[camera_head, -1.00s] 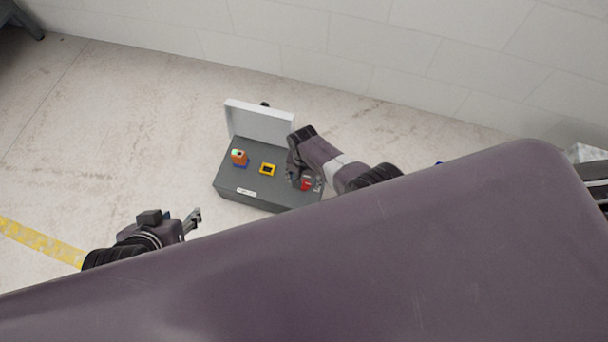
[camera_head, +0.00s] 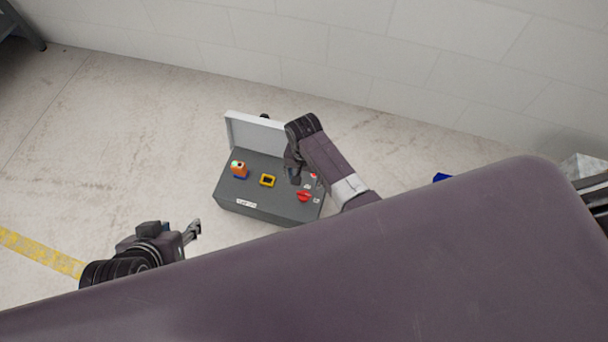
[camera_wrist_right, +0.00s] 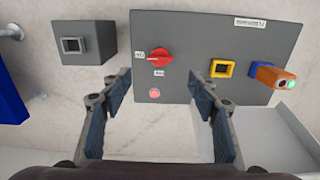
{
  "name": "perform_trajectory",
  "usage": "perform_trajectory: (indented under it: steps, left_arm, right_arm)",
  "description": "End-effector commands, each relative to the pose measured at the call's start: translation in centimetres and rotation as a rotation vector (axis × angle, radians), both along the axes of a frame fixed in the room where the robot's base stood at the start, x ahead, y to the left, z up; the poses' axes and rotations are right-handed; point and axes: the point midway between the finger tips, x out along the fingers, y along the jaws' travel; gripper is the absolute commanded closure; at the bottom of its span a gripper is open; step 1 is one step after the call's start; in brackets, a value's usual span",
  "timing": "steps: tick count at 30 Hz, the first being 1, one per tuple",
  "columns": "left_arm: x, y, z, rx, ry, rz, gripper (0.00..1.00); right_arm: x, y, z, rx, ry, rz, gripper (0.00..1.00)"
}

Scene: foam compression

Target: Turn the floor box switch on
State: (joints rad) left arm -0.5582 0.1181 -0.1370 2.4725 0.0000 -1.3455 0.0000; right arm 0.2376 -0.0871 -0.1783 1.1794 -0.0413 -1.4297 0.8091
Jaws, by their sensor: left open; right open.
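The floor box (camera_head: 256,209) is a dark grey box with a raised pale lid (camera_head: 257,134), standing on the floor near the wall. A red rotary switch (camera_head: 304,196) sits at its right end; it also shows in the right wrist view (camera_wrist_right: 159,57), with small labels beside and below it and a round red light (camera_wrist_right: 154,93) close by. My right gripper (camera_wrist_right: 160,80) is open and empty above the box, its fingers either side of the red light and short of the switch. My left gripper (camera_head: 194,228) is open and empty at the lower left, away from the box.
A yellow-framed socket (camera_wrist_right: 222,68) and an orange plug-like part (camera_wrist_right: 272,76) with a green light are on the box's top. A separate grey box (camera_wrist_right: 84,44) and a blue object (camera_wrist_right: 10,90) lie beside it. Floor at the left is clear.

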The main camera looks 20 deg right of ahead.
Motion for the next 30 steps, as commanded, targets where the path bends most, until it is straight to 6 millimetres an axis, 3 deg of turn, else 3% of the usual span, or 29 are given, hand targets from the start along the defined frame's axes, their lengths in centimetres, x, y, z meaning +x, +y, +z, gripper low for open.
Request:
perform_trajectory:
  steps: [7, 30]
  left_arm:
    - [0.0, 0.0, 0.0, 0.0, 0.0, 0.0, 0.59]
    - [0.0, 0.0, 0.0, 0.0, 0.0, 0.0, 0.59]
  right_arm:
    - [0.0, 0.0, 1.7, 0.0, -0.001, -0.001, 0.45]
    - [-0.6, -0.5, 2.1, 0.005, -0.031, 0.035, 0.45]
